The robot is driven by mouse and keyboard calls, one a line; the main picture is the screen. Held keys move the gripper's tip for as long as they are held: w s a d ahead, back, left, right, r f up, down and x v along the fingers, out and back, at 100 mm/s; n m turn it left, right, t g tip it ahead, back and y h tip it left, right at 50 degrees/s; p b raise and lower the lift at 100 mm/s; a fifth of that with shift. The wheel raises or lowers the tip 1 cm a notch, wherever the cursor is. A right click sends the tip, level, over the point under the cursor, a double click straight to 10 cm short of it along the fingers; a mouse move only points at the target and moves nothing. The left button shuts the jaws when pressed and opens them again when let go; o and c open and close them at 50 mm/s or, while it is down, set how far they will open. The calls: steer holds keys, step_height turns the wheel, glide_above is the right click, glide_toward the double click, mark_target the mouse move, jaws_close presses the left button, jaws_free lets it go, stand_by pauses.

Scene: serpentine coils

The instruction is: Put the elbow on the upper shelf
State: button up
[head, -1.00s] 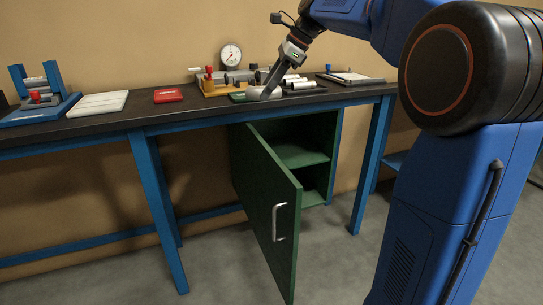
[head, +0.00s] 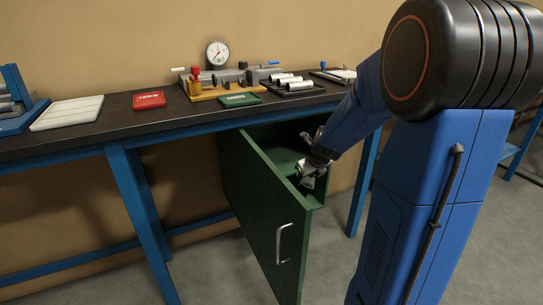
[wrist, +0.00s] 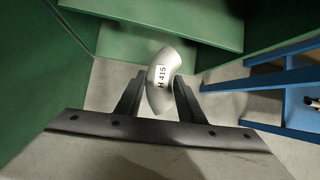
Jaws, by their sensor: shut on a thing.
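The elbow (wrist: 162,80) is a curved silver-grey pipe piece marked "H 415". In the wrist view it sits between the two dark fingers of my gripper (wrist: 157,98), which is shut on it. In the head view my gripper (head: 308,180) is at the opening of the green cabinet under the bench, just behind the open door (head: 265,215). The shelf (head: 284,160) inside is partly hidden by the door and my arm. In the wrist view a green shelf surface (wrist: 165,30) lies beyond the elbow. I cannot tell whether the elbow touches it.
The cabinet door stands open toward the front, close to the left of my gripper. A blue bench leg (head: 362,185) stands right.

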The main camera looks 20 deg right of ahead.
steer(key=shift+w+d+f, duration=0.15)
steer(key=shift+d+f, duration=0.1)
steer(key=w+d, duration=0.1)
steer(key=w, duration=0.9)
steer(key=w+d, duration=0.1)
steer(key=w, duration=0.4)
steer(key=shift+d, duration=0.35)
steer(key=shift+w+d+f, duration=0.15)
steer(key=shift+w+f, duration=0.15)
steer(key=shift+w, duration=0.25)
steer(key=shift+w+d+f, duration=0.1)
steer(key=shift+w+f, duration=0.15)
steer(key=shift+w, duration=0.3)
steer(key=shift+f, duration=0.2)
steer(key=shift+f, duration=0.1)
steer(key=o, duration=1.2)
steer(key=v, duration=0.7)
steer(key=shift+s+r, duration=0.2)
steer(key=shift+r, duration=0.1)
